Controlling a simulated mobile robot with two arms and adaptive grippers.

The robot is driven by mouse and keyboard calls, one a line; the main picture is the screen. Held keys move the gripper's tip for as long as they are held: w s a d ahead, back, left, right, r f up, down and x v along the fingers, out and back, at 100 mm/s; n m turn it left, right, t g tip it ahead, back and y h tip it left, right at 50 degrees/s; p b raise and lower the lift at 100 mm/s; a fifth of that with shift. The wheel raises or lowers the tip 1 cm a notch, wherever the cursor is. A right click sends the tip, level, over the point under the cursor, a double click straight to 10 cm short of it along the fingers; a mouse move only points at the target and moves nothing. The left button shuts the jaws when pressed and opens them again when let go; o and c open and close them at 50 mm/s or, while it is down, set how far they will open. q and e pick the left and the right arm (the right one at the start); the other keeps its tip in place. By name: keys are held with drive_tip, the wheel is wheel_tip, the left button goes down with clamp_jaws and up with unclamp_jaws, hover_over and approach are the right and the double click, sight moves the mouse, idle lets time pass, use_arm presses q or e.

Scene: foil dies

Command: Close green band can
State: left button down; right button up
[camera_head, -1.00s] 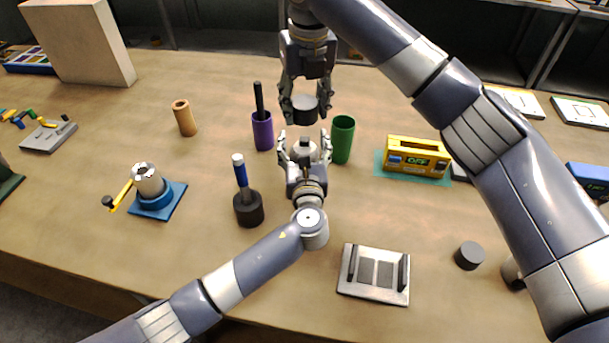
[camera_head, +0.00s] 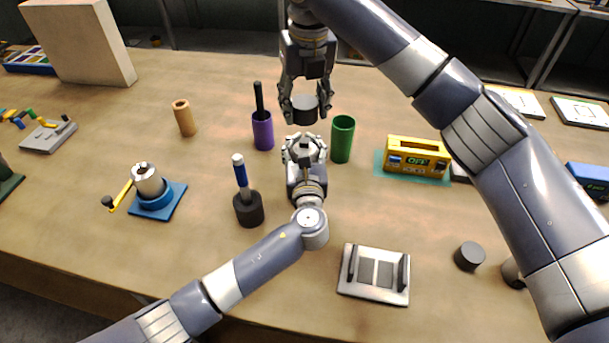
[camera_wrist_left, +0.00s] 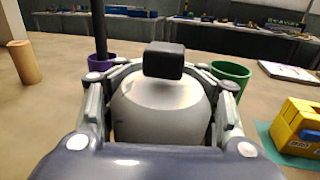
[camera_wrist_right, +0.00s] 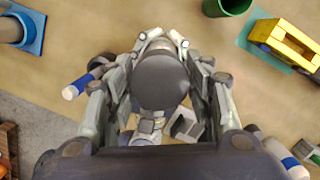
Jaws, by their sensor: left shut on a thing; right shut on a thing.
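A pale, rounded can (camera_wrist_left: 160,115) fills the space between the fingers of my left gripper (camera_head: 303,145), which is shut on it. A small black block (camera_wrist_left: 164,60) shows at the can's upper edge in the left wrist view. No green band is visible on the side I see. My right gripper (camera_head: 305,98) points down above the left one. It is shut on a dark grey round cap (camera_head: 304,109), which also fills the middle of the right wrist view (camera_wrist_right: 160,80). In the head view the cap is apart from the can.
A green cup (camera_head: 342,139) stands close right of the left gripper, and a purple cup (camera_head: 262,131) with a black stick at its left. A blue-handled tool stands in a black holder (camera_head: 249,209). A yellow device (camera_head: 417,157), a grey fixture (camera_head: 374,275) and a loose dark cap (camera_head: 469,256) lie right.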

sight(305, 140)
idle(0.3)
drive_tip(key=shift+s+f, duration=0.15)
drive_tip(key=shift+f, duration=1.1)
drive_tip(key=shift+s+f, duration=0.1)
drive_tip(key=shift+f, duration=1.15)
drive_tip(key=shift+f, duration=0.9)
drive_tip(key=shift+f, duration=0.6)
drive_tip(key=o, duration=0.8)
drive_tip(key=r, duration=0.4)
drive_tip(key=s+r, duration=0.1)
drive_tip(key=r, duration=0.6)
drive_tip(key=shift+s+d+r, duration=0.3)
drive_tip(key=shift+s+r, duration=0.1)
